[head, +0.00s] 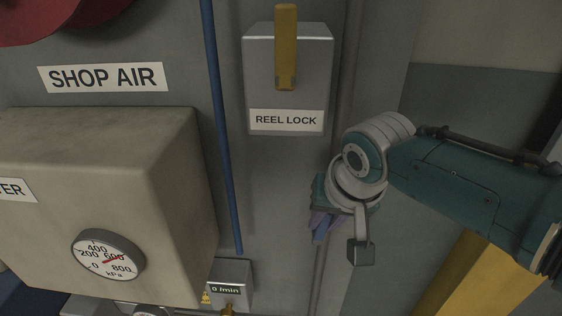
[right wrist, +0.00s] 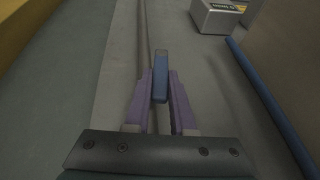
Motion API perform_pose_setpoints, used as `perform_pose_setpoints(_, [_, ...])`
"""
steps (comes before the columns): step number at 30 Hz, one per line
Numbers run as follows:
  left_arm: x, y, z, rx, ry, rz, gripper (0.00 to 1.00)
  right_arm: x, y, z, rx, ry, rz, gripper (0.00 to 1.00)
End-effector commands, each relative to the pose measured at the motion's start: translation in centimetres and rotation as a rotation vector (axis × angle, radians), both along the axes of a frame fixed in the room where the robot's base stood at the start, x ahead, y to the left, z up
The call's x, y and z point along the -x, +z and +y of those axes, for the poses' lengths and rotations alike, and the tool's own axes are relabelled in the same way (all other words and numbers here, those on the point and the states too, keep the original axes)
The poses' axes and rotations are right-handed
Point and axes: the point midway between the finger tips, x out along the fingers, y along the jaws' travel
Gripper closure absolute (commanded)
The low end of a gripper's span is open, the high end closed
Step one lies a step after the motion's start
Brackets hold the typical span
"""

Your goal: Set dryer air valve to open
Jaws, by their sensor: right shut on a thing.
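My right gripper (head: 321,222) is beside the thin grey vertical pipe, below and right of the reel lock box. In the right wrist view its purple fingers (right wrist: 156,98) are closed on a flat blue handle-like piece (right wrist: 160,78), seen nearly end on. This piece also shows in the head view (head: 322,236), partly hidden by the fingers. It looks in line with the grey pipe (right wrist: 144,30); whether it is joined to it is hidden. No dryer air valve label can be read in either view. My left gripper is out of view.
The reel lock box (head: 260,75) has a yellow lever (head: 286,50). A beige cabinet (head: 120,160) bears a gauge (head: 108,255) near 600 kPa. A yellow post (head: 465,275) stands lower right.

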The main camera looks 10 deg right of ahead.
Motion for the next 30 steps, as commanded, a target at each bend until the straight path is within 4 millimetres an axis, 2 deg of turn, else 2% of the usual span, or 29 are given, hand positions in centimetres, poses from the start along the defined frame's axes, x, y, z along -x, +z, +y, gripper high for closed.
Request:
perform_pose_setpoints(12, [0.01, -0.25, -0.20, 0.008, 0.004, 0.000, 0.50, -0.26, 0.03, 0.70, 0.144, 0.003, 0.040, 1.00])
perform_pose_setpoints(26, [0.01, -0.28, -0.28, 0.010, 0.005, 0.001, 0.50, -0.16, -0.10, 0.66, 0.158, 0.002, 0.046, 1.00])
perform_pose_setpoints(27, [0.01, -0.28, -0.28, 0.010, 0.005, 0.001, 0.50, -0.16, -0.10, 0.66, 0.158, 0.002, 0.046, 0.77])
perform_pose_setpoints(30, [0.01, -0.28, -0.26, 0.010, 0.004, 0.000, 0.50, -0.16, -0.10, 0.65, 0.158, 0.002, 0.046, 0.65])
